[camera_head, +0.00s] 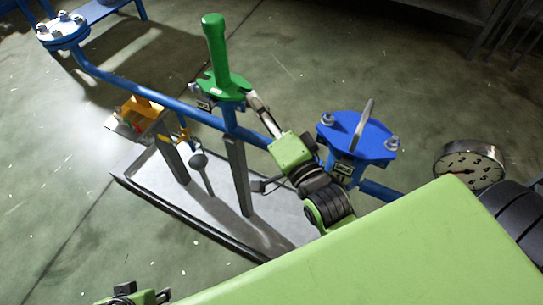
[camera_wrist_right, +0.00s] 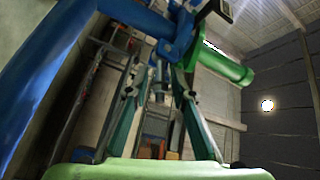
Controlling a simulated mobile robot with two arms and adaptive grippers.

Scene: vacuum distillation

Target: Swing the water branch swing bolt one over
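A blue flanged cover (camera_head: 352,137) with a nut-topped bolt (camera_head: 327,119) on its left, another bolt (camera_head: 392,143) on its right, and an upright grey handle sits on the pipe at centre right. I cannot tell which bolt is swing bolt one. My right gripper (camera_head: 257,104) is beside a green flange below a green handle (camera_head: 216,50), left of the blue cover. In the right wrist view its fingers (camera_wrist_right: 157,88) are apart, with a slim bolt-like piece between and beyond them; contact is unclear. My left gripper (camera_head: 140,296) is partly cut off at the lower left edge.
A blue pipe (camera_head: 165,101) runs from an upper-left flange (camera_head: 62,31) past the green valve. A round gauge (camera_head: 470,162) stands at right. A yellow bracket (camera_head: 138,110) and grey posts stand on a pale base plate (camera_head: 150,186). Open floor lies at left.

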